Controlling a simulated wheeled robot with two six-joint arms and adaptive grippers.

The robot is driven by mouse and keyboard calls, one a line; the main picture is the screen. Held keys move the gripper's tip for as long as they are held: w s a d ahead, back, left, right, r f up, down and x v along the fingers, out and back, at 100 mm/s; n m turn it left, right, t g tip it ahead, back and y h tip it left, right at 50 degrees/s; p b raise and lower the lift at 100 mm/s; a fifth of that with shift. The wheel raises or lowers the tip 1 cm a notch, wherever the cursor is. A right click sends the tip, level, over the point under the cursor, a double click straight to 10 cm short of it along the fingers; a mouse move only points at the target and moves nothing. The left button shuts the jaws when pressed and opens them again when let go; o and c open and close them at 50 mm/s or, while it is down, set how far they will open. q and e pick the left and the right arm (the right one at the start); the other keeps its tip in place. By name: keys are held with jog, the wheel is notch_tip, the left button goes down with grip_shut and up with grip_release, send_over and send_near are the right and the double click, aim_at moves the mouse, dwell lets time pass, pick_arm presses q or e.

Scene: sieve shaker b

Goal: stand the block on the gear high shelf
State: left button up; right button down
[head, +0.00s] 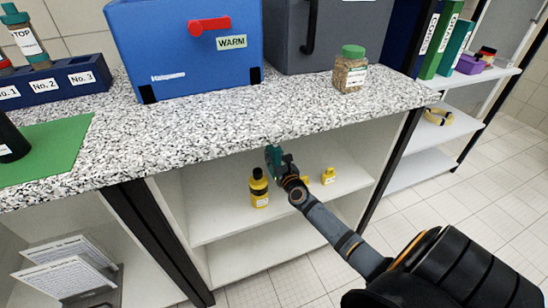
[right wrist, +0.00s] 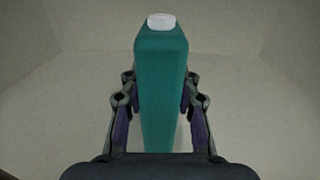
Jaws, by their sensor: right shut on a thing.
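My right gripper (head: 277,163) reaches into the open cupboard under the counter, above its upper shelf (head: 215,217). It is shut on a tall teal block (right wrist: 160,80) with a round white cap-like top. The fingers (right wrist: 160,102) press on both sides of it in the right wrist view. In the head view only a small part of the teal block (head: 270,153) shows just under the counter edge. I cannot tell whether its base touches the shelf. No thing is marked as the gear high shelf. My left gripper is not in view.
A yellow bottle with a black cap (head: 259,189) stands just left of my gripper. A small yellow bottle (head: 328,176) stands to its right. The speckled counter (head: 180,135) overhangs the shelf. A white rack (head: 432,131) stands at right. A lower shelf (head: 260,262) looks clear.

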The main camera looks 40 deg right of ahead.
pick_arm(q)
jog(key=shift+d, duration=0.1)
pick_arm(e)
jog(key=c, duration=1)
grip_release()
jog(key=shift+f, duration=0.1)
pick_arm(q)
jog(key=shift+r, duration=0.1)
pick_arm(e)
jog(key=shift+s+r, duration=0.1)
jog(key=shift+r, duration=0.15)
jog(key=p+v, duration=0.1)
jog(key=v, duration=0.9)
jog(key=shift+s+a+f+p, duration=0.15)
jog(key=shift+s+p, duration=0.1)
jog(key=shift+p, duration=0.1)
jog(key=shift+s+a, duration=0.15)
jog(key=shift+s, duration=0.5)
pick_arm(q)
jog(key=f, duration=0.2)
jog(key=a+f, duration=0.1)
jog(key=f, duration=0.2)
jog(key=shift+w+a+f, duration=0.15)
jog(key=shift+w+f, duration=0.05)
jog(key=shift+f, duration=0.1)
